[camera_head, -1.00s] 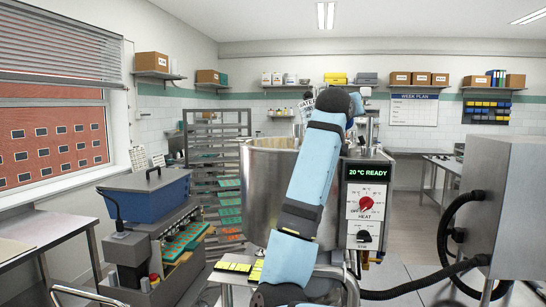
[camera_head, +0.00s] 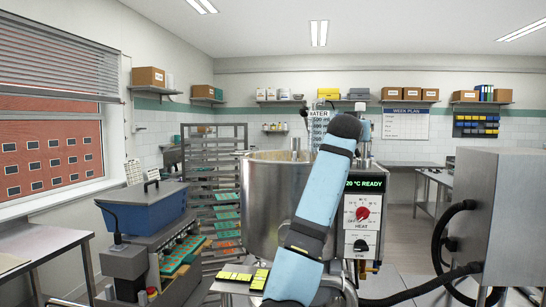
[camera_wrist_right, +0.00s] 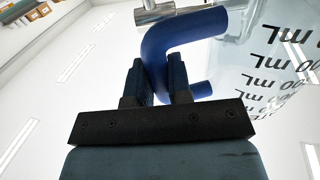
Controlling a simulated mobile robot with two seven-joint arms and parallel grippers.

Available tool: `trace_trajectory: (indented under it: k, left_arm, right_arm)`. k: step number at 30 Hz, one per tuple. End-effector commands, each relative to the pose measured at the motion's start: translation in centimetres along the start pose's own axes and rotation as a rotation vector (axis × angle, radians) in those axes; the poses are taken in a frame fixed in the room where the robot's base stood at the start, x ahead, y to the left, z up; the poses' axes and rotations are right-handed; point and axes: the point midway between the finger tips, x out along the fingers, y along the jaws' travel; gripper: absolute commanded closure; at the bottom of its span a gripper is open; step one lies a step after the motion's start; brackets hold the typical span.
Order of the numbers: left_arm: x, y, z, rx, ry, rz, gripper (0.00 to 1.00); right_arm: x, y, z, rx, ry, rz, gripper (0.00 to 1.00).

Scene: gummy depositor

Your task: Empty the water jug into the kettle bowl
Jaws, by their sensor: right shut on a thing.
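The water jug (camera_head: 319,122) is clear, with a WATER label and mL marks. In the head view it shows above the far right part of the kettle bowl's rim, looking about upright, partly behind my right arm. The kettle bowl (camera_head: 262,205) is a large steel vessel. In the right wrist view my right gripper (camera_wrist_right: 158,82) is shut on the jug's blue handle (camera_wrist_right: 190,30), and the clear jug wall (camera_wrist_right: 270,75) is to the right. I cannot tell the water level. The right gripper is hidden in the head view. My left gripper is not in view.
The control box (camera_head: 363,215) reads 20 °C READY and stands right of the bowl. A depositor with a blue hopper (camera_head: 148,213) is at the left. A tray rack (camera_head: 215,160) stands behind. A steel cabinet (camera_head: 497,215) with black hoses is at the right.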

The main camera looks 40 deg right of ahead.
Motion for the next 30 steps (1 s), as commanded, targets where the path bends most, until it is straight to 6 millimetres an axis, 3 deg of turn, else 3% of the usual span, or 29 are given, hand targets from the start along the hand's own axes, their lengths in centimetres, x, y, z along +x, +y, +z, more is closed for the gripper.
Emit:
trace_trajectory:
  k: [1,6,11,30]
  left_arm:
    - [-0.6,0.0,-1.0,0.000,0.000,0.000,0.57]
    - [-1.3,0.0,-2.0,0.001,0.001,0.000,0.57]
    - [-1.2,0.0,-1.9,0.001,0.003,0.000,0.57]
    - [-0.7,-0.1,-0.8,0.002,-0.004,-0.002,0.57]
  right_arm:
    - [0.0,0.0,-1.3,0.001,0.001,0.000,1.00]
    - [0.0,0.0,-2.8,0.000,0.000,0.000,1.00]
    - [-0.5,0.2,-2.7,0.000,0.000,0.000,1.00]
    - [-6.9,3.4,-2.7,0.000,0.000,-0.001,1.00]
